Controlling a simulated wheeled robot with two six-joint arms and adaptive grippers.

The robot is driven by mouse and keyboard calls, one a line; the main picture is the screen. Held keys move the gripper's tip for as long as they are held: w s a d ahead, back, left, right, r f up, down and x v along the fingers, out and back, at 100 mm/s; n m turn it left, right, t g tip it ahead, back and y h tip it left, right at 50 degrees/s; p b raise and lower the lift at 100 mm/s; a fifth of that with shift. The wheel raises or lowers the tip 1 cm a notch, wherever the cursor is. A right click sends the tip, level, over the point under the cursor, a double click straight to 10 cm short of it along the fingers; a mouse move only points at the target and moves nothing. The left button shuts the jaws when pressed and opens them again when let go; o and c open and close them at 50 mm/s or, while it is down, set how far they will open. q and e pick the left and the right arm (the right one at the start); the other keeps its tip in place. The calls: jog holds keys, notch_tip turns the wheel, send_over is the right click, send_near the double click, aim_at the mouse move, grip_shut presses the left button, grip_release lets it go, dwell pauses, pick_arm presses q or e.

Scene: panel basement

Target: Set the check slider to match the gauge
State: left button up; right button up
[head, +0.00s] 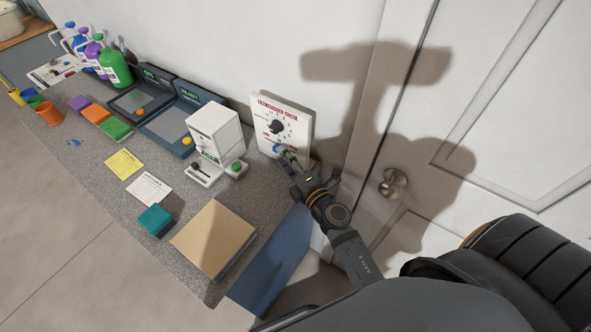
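The white check panel (293,108) stands upright at the right end of the counter, against the wall, with red heading text. Its round black gauge dial (276,127) sits mid-face with small marks around it; the reading is too small to tell. A small bluish knob (280,148) shows low on the panel, perhaps the slider; its track and setting are hidden or too small to read. My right gripper (288,157) is at the panel's lower part, its fingertips at or very near this knob. I cannot tell whether it grips it. My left gripper is out of view.
A white dispenser (215,135) stands just left of the panel. A tan box (214,240) and teal block (155,220) lie near the counter's front. Two dark display stations, coloured blocks, cups and bottles fill the left. A door with a round knob (392,182) is at right.

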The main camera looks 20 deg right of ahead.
jog(key=s+d, duration=0.2)
jog(key=s, duration=0.7)
jog(key=shift+s, duration=0.3)
